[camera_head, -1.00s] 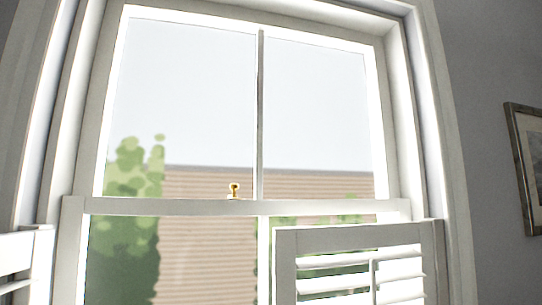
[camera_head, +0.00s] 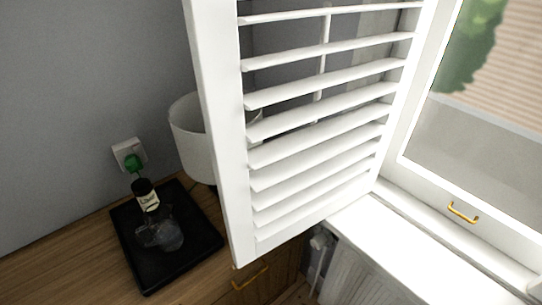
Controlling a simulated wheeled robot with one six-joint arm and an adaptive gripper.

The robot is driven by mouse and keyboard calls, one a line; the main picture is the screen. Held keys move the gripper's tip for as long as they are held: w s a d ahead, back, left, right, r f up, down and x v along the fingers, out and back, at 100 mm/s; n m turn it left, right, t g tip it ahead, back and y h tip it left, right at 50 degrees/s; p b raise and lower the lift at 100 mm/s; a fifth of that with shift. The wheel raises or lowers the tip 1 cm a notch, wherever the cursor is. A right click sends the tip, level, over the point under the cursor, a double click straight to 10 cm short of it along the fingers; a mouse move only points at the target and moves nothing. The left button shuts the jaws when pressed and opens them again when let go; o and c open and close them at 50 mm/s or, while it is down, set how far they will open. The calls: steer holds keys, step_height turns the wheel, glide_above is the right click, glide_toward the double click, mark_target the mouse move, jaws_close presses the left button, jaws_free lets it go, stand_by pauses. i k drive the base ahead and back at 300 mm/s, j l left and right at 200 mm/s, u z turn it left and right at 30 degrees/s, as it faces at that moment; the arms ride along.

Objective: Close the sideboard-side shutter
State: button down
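The white louvered shutter (camera_head: 236,150) on the sideboard side fills the middle of the view. It stands open, swung out from the window frame into the room, with its free edge towards me and its hinged edge at the window on the right. Its slats are tilted, with gaps between them. The wooden sideboard (camera_head: 70,262) lies below and to the left of it. The window (camera_head: 480,150) is at the right, with a brass handle (camera_head: 463,212) low on its sash. My gripper is not in view.
On the sideboard a black tray (camera_head: 122,232) holds a dark bottle (camera_head: 146,195) and glasses (camera_head: 168,236). A white lampshade (camera_head: 190,140) stands close behind the shutter's free edge. A white sill (camera_head: 385,240) and a radiator (camera_head: 352,280) are below the window. A wall socket (camera_head: 122,150) is at the left.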

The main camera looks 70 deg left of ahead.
mark_target(297, 180)
steer(key=u, duration=0.45)
steer(key=l+u, duration=0.15)
steer(key=u, duration=0.8)
steer(key=k+u, duration=0.1)
steer(key=u, duration=0.35)
